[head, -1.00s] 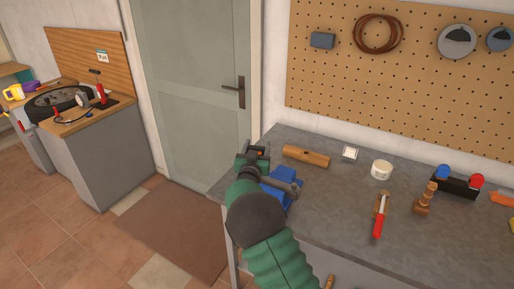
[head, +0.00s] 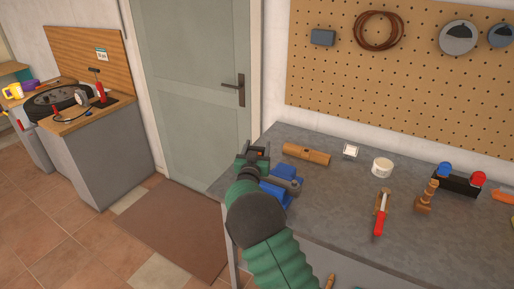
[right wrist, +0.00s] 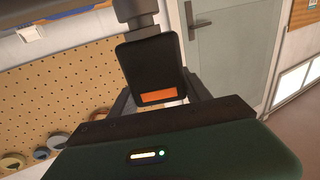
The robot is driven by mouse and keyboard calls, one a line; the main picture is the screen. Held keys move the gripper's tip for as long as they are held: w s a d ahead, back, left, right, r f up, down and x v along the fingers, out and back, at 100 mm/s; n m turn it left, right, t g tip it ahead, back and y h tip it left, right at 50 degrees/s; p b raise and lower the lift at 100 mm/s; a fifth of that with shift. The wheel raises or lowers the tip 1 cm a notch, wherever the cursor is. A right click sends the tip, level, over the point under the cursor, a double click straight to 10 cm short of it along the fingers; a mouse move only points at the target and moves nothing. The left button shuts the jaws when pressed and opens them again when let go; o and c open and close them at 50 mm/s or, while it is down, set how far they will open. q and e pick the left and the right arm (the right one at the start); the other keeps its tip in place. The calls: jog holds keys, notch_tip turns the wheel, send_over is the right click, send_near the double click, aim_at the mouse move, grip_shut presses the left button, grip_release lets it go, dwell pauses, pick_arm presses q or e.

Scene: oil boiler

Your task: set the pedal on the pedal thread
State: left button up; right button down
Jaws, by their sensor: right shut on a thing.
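My right gripper (head: 254,154) is over the left end of the grey workbench. It is shut on the pedal, mostly hidden by the gripper in the head view. In the right wrist view the pedal (right wrist: 152,68) is a black block with an orange reflector, held between the dark fingers. A blue vise (head: 287,178) stands on the bench just right of the gripper, with a dark grey bar, seemingly the crank arm (head: 284,183), at its top. The pedal thread cannot be made out, nor whether the pedal touches it. My left gripper is not in view.
On the workbench (head: 335,205) lie a wooden cylinder (head: 306,154), a white tub (head: 382,167), a red-handled tool (head: 380,218) and a wooden-handled tool (head: 427,196). A pegboard (head: 420,80) hangs behind. A door (head: 190,90) and open floor are to the left.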

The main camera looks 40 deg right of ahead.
jog(key=shift+f, duration=0.4)
jog(key=shift+c, duration=2.1)
grip_release()
jog(key=b+v, duration=0.1)
jog(key=v, duration=1.6)
jog(key=shift+f+b, duration=0.2)
jog(key=shift+b, duration=0.2)
jog(key=shift+d, duration=0.1)
